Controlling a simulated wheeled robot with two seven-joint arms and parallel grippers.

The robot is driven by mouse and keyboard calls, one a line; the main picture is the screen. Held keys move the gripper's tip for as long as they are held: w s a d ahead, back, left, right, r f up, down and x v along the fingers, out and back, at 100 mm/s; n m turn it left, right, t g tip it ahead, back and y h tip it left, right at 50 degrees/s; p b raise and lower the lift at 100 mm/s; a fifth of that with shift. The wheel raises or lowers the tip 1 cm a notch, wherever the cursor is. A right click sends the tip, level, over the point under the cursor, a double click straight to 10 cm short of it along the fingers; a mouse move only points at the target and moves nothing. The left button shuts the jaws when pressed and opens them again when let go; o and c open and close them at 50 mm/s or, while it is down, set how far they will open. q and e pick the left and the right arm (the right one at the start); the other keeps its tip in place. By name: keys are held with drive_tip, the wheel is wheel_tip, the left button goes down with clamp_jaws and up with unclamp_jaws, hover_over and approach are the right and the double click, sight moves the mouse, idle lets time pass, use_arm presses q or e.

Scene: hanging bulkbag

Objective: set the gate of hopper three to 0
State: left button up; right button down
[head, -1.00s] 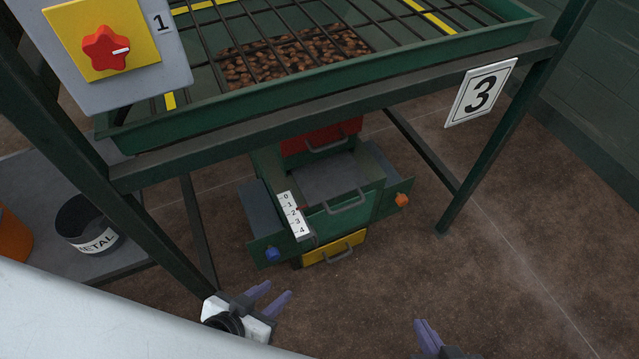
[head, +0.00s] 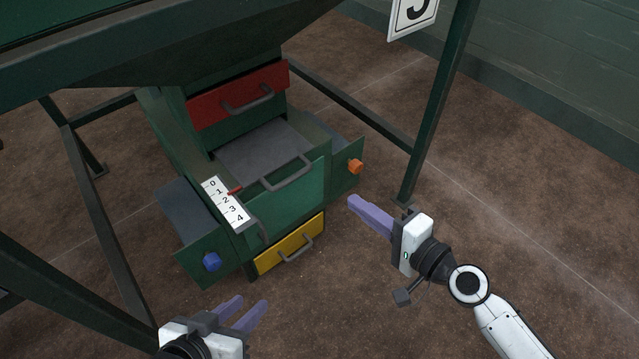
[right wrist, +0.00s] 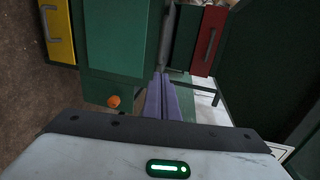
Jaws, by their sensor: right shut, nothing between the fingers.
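Hopper three stands on dark green legs, with part of its number plate (head: 412,14) at the top. Under it is the green gate (head: 292,190), pulled out, with a grey handle (head: 287,174). A white scale (head: 226,204) marked 0 to 4 lies beside it. The red pointer (head: 235,190) sits at about 1 to 2. My right gripper (head: 353,203) is shut and empty, right of the gate box and below the orange knob; its fingers show together in the right wrist view (right wrist: 161,78). My left gripper (head: 250,306) is open and empty, low at the front.
A red drawer (head: 238,94) is above the gate and a yellow drawer (head: 291,244) below it. A blue knob (head: 211,262) and an orange knob (head: 355,166) stick out at the sides. A frame leg (head: 437,105) stands right. The floor in front is clear.

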sight(310, 170)
drive_tip(key=b+x, duration=0.1)
drive_tip(key=x, duration=1.2)
drive_tip(key=shift+a, duration=0.1)
use_arm(q)
drive_tip(key=shift+w+d+f+m+g, duration=0.15)
drive_tip(key=shift+d+f+m+g, duration=0.15)
drive_tip(key=shift+d, duration=0.15)
